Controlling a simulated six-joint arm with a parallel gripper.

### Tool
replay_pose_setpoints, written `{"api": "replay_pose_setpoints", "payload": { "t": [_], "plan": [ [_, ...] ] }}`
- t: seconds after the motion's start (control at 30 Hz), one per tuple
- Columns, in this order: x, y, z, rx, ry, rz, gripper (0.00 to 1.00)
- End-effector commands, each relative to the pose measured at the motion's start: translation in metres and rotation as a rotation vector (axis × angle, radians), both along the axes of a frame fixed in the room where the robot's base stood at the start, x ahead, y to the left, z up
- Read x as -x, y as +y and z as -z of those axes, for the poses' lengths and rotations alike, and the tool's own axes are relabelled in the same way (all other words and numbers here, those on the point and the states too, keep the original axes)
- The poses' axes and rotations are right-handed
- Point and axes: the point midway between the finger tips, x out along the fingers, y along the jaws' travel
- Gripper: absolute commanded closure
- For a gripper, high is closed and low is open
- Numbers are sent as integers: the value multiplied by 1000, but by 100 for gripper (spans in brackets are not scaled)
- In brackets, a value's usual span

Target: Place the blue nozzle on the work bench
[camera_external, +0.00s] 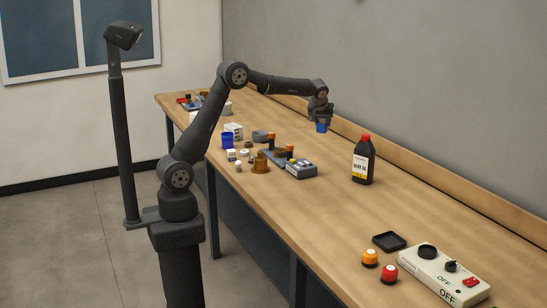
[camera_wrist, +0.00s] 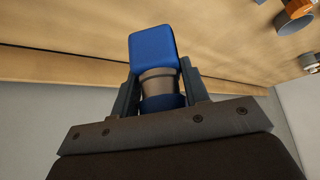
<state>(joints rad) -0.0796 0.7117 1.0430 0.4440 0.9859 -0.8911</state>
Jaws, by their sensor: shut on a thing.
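My gripper (camera_external: 320,117) is shut on the blue nozzle (camera_external: 321,127) and holds it above the far part of the work bench (camera_external: 330,206). In the wrist view the blue nozzle (camera_wrist: 153,50) sits between the two dark fingers of my gripper (camera_wrist: 160,92). It has a blue block-like end, a grey-brown middle section and a blue part close to the palm. In the external view only its small blue lower end shows under the gripper. I cannot tell exactly how high it is above the bench.
A dark bottle with a red cap (camera_external: 363,160) stands right of my gripper. A control box (camera_external: 443,274) and a black tray (camera_external: 389,241) lie near right. The bench middle is clear.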

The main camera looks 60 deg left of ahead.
Motion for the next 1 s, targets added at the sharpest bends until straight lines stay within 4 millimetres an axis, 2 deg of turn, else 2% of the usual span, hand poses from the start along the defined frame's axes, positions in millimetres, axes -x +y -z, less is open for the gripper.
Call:
{"api": "replay_pose_setpoints", "payload": {
  "t": [0.03,0.1,0.27,0.4,0.47,0.6,0.77,1.0],
  "plan": [
    [-1,-32,-2,0,-2,42,88],
    [-1,-70,-2,-1,-1,94,88],
    [8,-157,-2,-1,-2,210,88],
    [25,-231,-2,-2,-1,313,88],
    [35,-261,-2,-1,-2,356,88],
    [62,-330,-2,0,-3,459,88],
    [103,-403,-1,-1,-2,577,88],
    [178,-499,0,-1,-2,753,88]
  ]
}}
